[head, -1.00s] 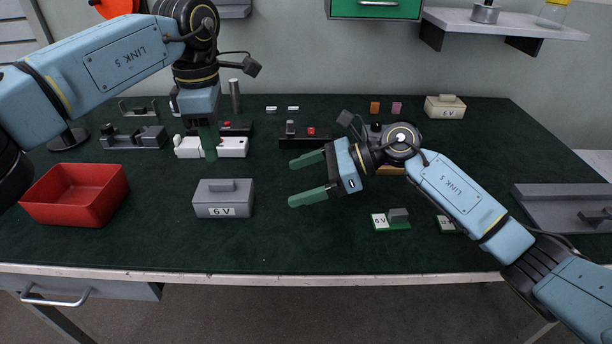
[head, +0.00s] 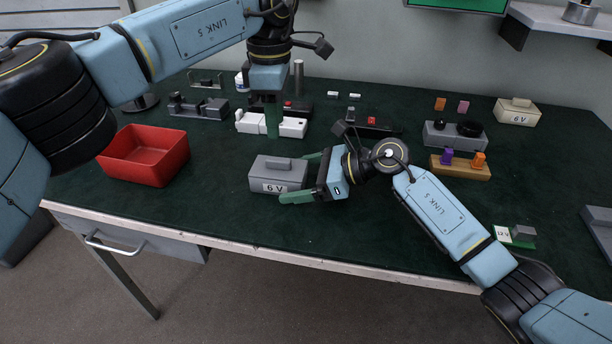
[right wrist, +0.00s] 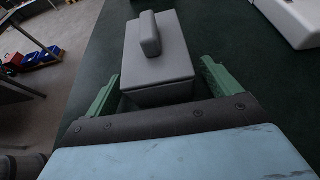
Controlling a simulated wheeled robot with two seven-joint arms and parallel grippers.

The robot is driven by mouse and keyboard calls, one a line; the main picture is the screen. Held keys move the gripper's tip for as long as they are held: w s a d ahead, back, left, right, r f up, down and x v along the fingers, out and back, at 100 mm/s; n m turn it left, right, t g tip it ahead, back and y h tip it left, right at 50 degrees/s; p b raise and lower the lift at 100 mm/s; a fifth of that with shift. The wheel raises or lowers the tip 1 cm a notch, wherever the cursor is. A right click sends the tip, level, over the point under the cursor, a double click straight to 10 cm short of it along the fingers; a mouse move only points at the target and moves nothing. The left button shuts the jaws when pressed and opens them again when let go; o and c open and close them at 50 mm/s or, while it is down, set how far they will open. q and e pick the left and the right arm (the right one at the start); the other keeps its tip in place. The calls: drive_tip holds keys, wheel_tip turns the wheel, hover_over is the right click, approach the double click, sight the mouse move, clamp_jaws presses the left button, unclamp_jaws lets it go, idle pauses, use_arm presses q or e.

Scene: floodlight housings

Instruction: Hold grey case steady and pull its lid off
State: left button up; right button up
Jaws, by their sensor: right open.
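The grey case (head: 276,178) stands upright on the dark green bench top, with a "6 V" label on its front. Its lid (head: 279,165) is on, with a raised bar handle on top; both also show in the right wrist view, case (right wrist: 157,91) and lid (right wrist: 155,50). My right gripper (head: 305,177) is open at the case's right end, one green finger on the far side and one on the near side.
A red bin (head: 145,158) stands left of the case. The white fixture (head: 292,127) is behind it. A beige "6 V" case (head: 516,112) and a wooden block with purple and orange pieces (head: 460,169) are at right. The bench in front of the grey case is clear.

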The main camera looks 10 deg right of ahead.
drive_tip(key=shift+c, duration=0.4)
drive_tip(key=shift+c, duration=1)
drive_tip(key=shift+c, duration=0.2)
drive_tip(key=c, duration=0.8)
drive_tip(key=shift+s+f, duration=0.15)
drive_tip(key=shift+f, duration=0.25)
idle(0.5)
